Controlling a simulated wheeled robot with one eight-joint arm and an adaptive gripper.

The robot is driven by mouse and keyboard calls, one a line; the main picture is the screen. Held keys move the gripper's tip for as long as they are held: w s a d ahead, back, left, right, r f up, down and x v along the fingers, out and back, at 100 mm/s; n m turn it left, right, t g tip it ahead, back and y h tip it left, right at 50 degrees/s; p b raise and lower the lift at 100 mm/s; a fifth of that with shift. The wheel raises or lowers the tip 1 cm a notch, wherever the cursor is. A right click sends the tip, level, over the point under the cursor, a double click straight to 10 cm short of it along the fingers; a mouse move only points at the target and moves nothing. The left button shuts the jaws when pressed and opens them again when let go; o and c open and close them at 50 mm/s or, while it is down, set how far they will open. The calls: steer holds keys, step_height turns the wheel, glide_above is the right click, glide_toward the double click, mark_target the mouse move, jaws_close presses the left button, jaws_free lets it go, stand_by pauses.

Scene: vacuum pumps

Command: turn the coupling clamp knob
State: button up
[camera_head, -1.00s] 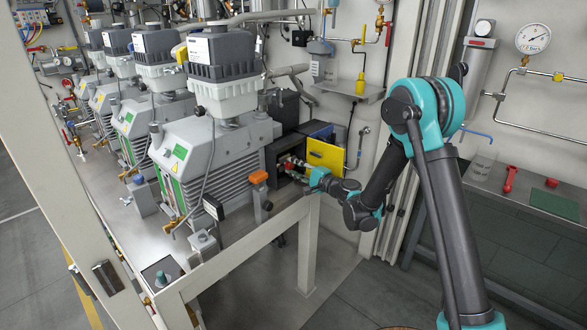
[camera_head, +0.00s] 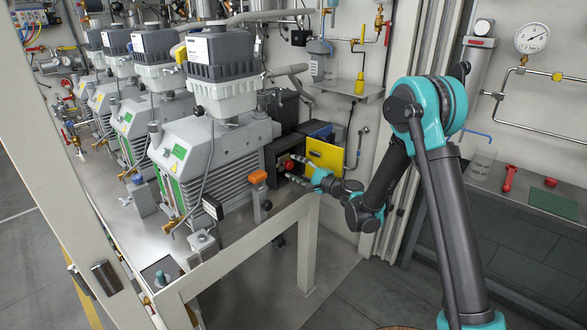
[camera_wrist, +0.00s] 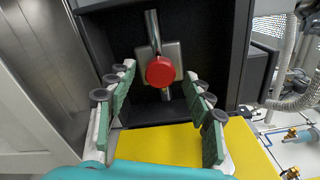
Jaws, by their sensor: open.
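The red round knob (camera_wrist: 160,71) sits on a grey metal block (camera_wrist: 175,55) with a vertical metal rod, inside a dark open-fronted box (camera_wrist: 105,45). In the head view the knob (camera_head: 289,164) is a small red spot in the box (camera_head: 272,158). My gripper (camera_wrist: 162,78) is open, with its green-padded fingers spread to the left and right of the knob. A gap shows between each finger and the knob, and nothing is held. In the head view my gripper (camera_head: 297,170) reaches in at the box opening from the right.
The box's yellow door (camera_head: 325,155) hangs open right beside my gripper; it lies below the fingers in the wrist view (camera_wrist: 185,140). A grey vacuum pump (camera_head: 215,150) stands left of the box. A pale bench frame (camera_head: 245,240) runs below my wrist.

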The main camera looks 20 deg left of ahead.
steer(key=shift+s+d, duration=0.2)
steer(key=shift+d, duration=0.25)
steer(key=shift+d, duration=0.1)
steer(key=shift+v, duration=2.9)
steer(key=s+d+f+n+g+h, duration=0.1)
steer(key=s+d+h, duration=0.4)
steer(key=d, duration=0.9)
steer(key=s+d+f+n+h, duration=0.3)
steer(key=s+d+n+h, duration=0.2)
steer(key=s+d, duration=0.7)
steer(key=s+d+f+n+g+h, duration=0.1)
steer(key=s+d+h, duration=0.5)
steer(key=d, duration=1.2)
step_height(320, 180, down, 2)
steer(key=s+n, duration=0.1)
steer(key=s, duration=0.1)
steer(key=shift+s+d+n+g+h, duration=0.15)
steer(key=shift+s+n+g+h, duration=0.15)
steer(key=shift+n, duration=0.1)
